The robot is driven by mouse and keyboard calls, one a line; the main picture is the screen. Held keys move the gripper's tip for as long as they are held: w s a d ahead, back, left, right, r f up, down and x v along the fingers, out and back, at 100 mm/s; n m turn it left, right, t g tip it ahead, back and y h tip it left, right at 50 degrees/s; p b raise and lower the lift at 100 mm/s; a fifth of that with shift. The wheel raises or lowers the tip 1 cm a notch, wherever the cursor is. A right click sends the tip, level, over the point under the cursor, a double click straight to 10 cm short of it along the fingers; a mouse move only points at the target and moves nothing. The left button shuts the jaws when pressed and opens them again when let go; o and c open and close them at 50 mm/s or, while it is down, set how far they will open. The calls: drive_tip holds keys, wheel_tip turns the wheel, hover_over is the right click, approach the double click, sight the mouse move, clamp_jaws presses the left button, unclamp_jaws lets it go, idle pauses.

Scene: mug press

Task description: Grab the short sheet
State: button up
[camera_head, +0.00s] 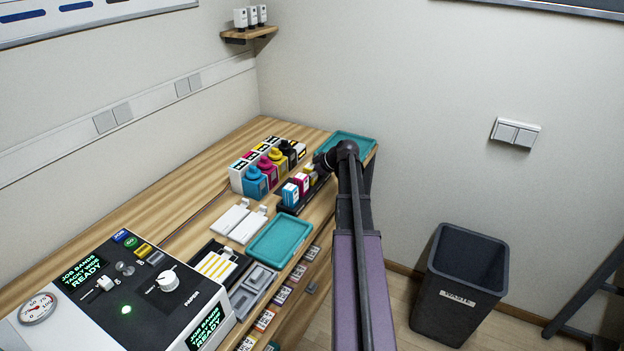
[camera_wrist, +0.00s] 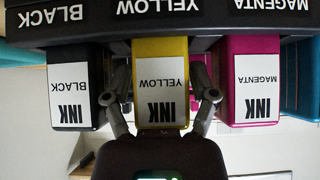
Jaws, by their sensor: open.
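Two flat white pieces (camera_head: 232,219) with small raised ends lie side by side on the table in the head view. I cannot tell whether either is the short sheet. A dark holder with yellow-and-white strips (camera_head: 214,266) lies in front of them. My gripper (camera_wrist: 163,92) is open, with one finger on each side of the yellow ink cartridge (camera_wrist: 161,62) in the wrist view. The cartridge stands in a dark rack, and I cannot tell whether the fingers touch it. In the head view my arm mostly hides the gripper.
The black cartridge (camera_wrist: 75,88) and magenta cartridge (camera_wrist: 250,80) flank my gripper closely. Ink bottles (camera_head: 277,161) stand behind the rack. A teal tray (camera_head: 280,241) lies in front, another (camera_head: 350,142) at the far end. The control machine (camera_head: 110,290) is at left; a waste bin (camera_head: 461,285) stands on the floor.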

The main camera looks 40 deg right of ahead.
idle(0.4)
drive_tip(key=c, duration=1)
clamp_jaws()
drive_tip(key=shift+r, duration=0.15)
wheel_tip(320, 180, up, 10)
drive_tip(key=p, duration=1)
